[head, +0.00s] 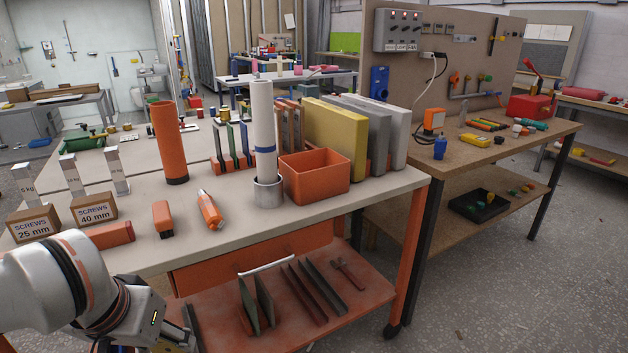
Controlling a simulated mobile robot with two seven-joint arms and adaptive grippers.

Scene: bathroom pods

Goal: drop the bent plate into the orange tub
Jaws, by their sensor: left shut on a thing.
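The orange tub (316,179) is an open rectangular box on the bench top, near its right front edge. It looks empty as far as I can see inside. My left gripper (178,338) is low at the bottom left, in front of the bench and below its top. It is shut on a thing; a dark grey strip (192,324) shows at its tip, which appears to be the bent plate. Its bend and most of its shape are hidden. The tub is up and to the right of this gripper. My right gripper is out of view.
A metal cup with a white roll (262,115) stands left of the tub, and a yellow slab (335,138) behind it. Orange tools (209,209) and screw boxes (93,208) lie on the bench (240,215). The lower shelf (330,325) holds upright plates and bars.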

